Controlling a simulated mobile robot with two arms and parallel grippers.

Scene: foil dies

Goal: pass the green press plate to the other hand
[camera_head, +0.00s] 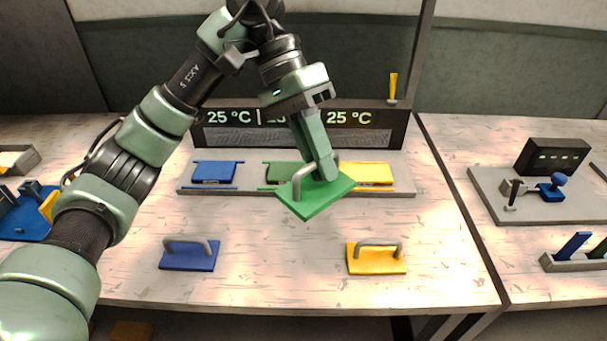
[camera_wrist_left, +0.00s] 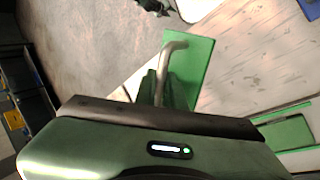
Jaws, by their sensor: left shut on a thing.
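The green press plate (camera_head: 320,200) is a flat green square with a grey arched handle. My left gripper (camera_head: 322,174) is shut on its handle and holds the plate, slightly tilted, in front of the press station. In the left wrist view the plate (camera_wrist_left: 195,65) shows beyond the gripper (camera_wrist_left: 158,88), with part of the handle visible. Where the fingers meet the handle is partly hidden. My right gripper is in neither view.
A blue plate (camera_head: 188,259) and a yellow plate (camera_head: 377,264) with handles lie on the table's front. Behind stands a station (camera_head: 405,186) with blue, green and yellow dies and a temperature display (camera_head: 290,117). A grey fixture board (camera_head: 490,203) is at the right. The table's front middle is clear.

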